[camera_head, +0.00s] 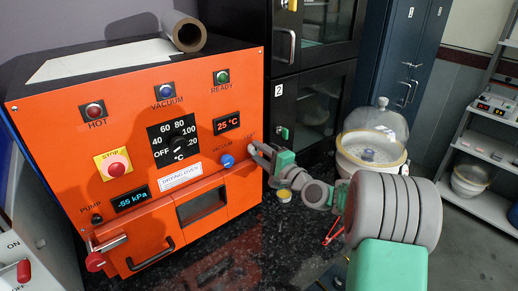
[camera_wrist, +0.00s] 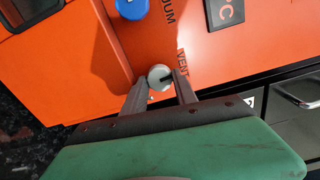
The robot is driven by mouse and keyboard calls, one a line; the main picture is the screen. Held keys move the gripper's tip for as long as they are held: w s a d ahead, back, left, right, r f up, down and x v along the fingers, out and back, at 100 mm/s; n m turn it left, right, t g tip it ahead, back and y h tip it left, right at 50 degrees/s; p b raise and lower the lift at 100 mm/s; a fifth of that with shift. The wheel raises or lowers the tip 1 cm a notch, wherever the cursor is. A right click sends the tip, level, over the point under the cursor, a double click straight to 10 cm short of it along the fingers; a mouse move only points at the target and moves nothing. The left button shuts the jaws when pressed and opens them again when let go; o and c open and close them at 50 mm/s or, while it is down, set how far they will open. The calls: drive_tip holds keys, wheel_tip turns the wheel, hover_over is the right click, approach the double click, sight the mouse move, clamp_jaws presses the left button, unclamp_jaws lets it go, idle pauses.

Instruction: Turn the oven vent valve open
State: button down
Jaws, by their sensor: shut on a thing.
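The orange drying oven (camera_head: 215,105) stands on the dark counter at the left. Its vent valve is a small round white knob with a dark slot, seen in the wrist view (camera_wrist: 160,77) beside the "VENT" lettering. My gripper (camera_wrist: 160,82) is shut on the vent knob, with one finger on each side. In the head view my gripper (camera_head: 254,149) reaches the right edge of the oven's front, and its fingers mostly hide the knob. The blue vacuum knob (camera_head: 227,161) is just left of it and also shows in the wrist view (camera_wrist: 132,8).
A yellow-lidded small jar (camera_head: 284,195) and red tweezers (camera_head: 333,229) lie near my arm on the counter. Dark cabinets (camera_head: 310,90) stand behind. The oven display reads -55 kPa (camera_head: 131,199).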

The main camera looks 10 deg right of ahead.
drive_tip(key=shift+m+p, duration=0.3)
drive_tip(key=shift+m, duration=0.3)
drive_tip(key=c, duration=1)
unclamp_jaws()
drive_tip(key=shift+o, duration=0.2)
drive_tip(key=shift+f, duration=0.1)
